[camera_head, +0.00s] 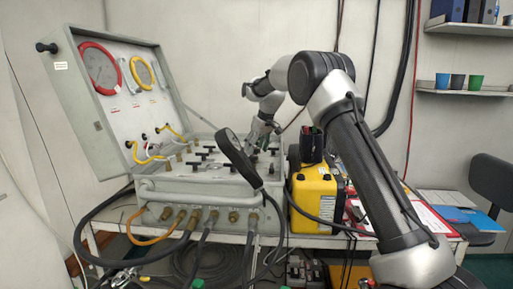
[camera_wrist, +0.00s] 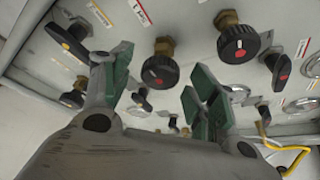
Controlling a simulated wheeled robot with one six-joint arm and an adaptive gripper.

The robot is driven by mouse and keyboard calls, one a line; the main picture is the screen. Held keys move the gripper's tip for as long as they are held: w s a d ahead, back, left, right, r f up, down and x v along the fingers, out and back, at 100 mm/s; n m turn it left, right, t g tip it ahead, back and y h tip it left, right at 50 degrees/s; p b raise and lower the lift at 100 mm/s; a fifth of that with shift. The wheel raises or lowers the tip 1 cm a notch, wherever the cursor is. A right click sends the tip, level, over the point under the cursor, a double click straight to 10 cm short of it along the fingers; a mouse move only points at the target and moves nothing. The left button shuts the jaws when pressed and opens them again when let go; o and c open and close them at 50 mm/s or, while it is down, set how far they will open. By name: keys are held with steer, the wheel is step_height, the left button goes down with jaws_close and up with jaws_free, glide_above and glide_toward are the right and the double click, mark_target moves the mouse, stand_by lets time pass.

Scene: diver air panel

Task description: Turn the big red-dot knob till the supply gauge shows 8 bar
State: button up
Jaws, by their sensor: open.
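The air panel (camera_head: 200,172) is an open grey case with black knobs and valve handles. In the wrist view two large round black knobs with red dots show: one (camera_wrist: 160,70) lies beyond the gap between my fingers, and a larger-looking one (camera_wrist: 237,43) is to its upper right. I cannot tell for sure which is the big one. My gripper (camera_wrist: 158,88) is open with green pads, holding nothing; in the head view it (camera_head: 262,128) is low over the panel's right part. A red-rimmed gauge (camera_head: 101,67) and a yellow-rimmed gauge (camera_head: 142,77) sit in the lid; their readings and labels are too small to read.
A dark round disc on a stalk (camera_head: 237,158) stands before the panel. A yellow case (camera_head: 318,195) is right of it. Hoses (camera_head: 85,235) hang in front.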

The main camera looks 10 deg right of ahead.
steer(key=c, duration=1)
steer(key=shift+m, duration=0.3)
steer(key=m+h, duration=0.1)
steer(key=m, duration=0.2)
steer(key=shift+a, duration=0.2)
steer(key=m+h, duration=0.1)
steer(key=m, duration=0.2)
steer(key=m+h, duration=0.1)
steer(key=m, duration=0.1)
steer(key=shift+a+m+h, duration=0.2)
steer(key=shift+m+h, duration=0.1)
steer(key=shift+m, duration=0.1)
steer(key=m+h, duration=0.1)
steer(key=m, duration=0.1)
steer(key=m+g, duration=0.1)
steer(key=m, duration=0.2)
steer(key=shift+w+a+m+h, duration=0.1)
steer(key=shift+m+h, duration=0.2)
steer(key=shift+h, duration=0.1)
steer(key=shift+w+a+m+g+h, duration=0.15)
steer(key=shift+m+g, duration=0.3)
steer(key=shift+m, duration=0.85)
steer(key=shift+d+m+g+h, duration=0.1)
steer(key=shift+m+g+h, duration=0.25)
steer(key=shift+m, duration=0.95)
